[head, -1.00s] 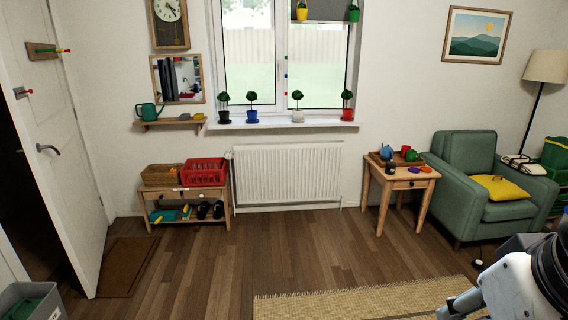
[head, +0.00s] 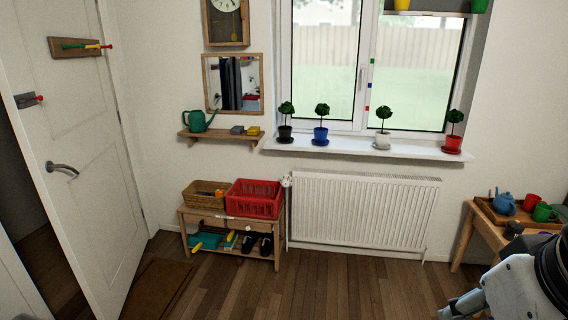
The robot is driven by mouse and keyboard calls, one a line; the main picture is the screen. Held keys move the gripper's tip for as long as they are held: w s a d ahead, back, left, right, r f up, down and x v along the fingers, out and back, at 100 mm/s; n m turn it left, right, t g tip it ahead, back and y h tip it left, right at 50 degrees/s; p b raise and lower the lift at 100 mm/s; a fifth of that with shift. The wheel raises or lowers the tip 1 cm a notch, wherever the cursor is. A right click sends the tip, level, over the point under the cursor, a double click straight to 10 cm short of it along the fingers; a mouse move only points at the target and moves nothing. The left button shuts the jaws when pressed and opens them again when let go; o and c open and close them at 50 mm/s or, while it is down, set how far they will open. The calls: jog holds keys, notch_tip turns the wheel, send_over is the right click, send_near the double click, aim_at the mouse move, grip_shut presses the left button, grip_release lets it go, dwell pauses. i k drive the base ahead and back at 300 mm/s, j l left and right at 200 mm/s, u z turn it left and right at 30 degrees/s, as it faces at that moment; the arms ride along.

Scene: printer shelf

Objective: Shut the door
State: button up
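The white door (head: 84,170) stands open at the left of the head view, with a dark gap (head: 36,240) on its left side. Its grey lever handle (head: 62,168) is on the face turned towards me. My arm shows at the lower right, far from the door. Part of my gripper (head: 462,306) shows at the bottom edge; whether its fingers are open or shut cannot be seen.
A brown mat (head: 158,288) lies on the floor beside the door. A low wooden bench (head: 232,222) with a basket and a red crate (head: 254,198) stands by the radiator (head: 360,212). A side table (head: 486,228) stands at the right. The floor between is clear.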

aim_at(54, 51)
jog(key=i+j+u, duration=0.1)
jog(key=i+u, duration=0.25)
jog(key=i, duration=0.25)
jog(key=i+l+u, duration=0.1)
jog(key=i+u, duration=0.2)
jog(key=i, duration=0.35)
jog(key=i+l+u, duration=0.35)
jog(key=i, duration=0.25)
jog(key=i+j+u, duration=0.15)
jog(key=i+u, duration=0.7)
jog(key=i+j+u, duration=0.15)
jog(key=i+u, duration=0.2)
